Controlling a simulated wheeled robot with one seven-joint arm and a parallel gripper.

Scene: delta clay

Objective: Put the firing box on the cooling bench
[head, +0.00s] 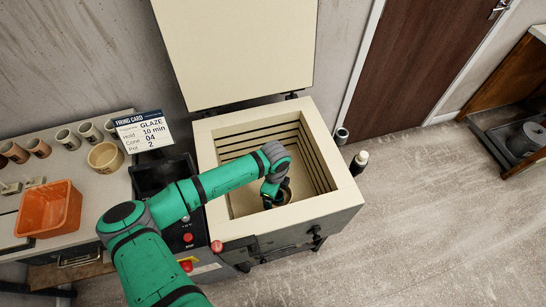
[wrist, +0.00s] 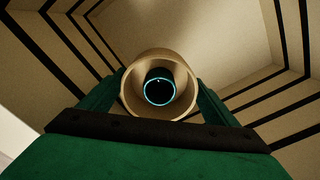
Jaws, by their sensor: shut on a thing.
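The firing box appears to be the round beige vessel (wrist: 180,64) in the wrist view, with a dark cup (wrist: 159,88) with a teal rim inside it. My gripper (wrist: 162,98) is shut on its sides. In the head view my gripper (head: 274,198) reaches down into the open kiln (head: 335,204), and the vessel (head: 285,194) shows only partly beside it. Whether it touches the kiln floor cannot be told. A pale bench (head: 98,185) at the left bears several cups; I cannot tell if it is the cooling bench.
The bench holds an orange bin (head: 50,210) and a beige bowl (head: 105,157). A firing card (head: 144,131) stands near its right end. The raised kiln lid (head: 235,50) is behind the kiln. A bottle (head: 359,163) stands at the kiln's right. Open floor (head: 440,220) lies right.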

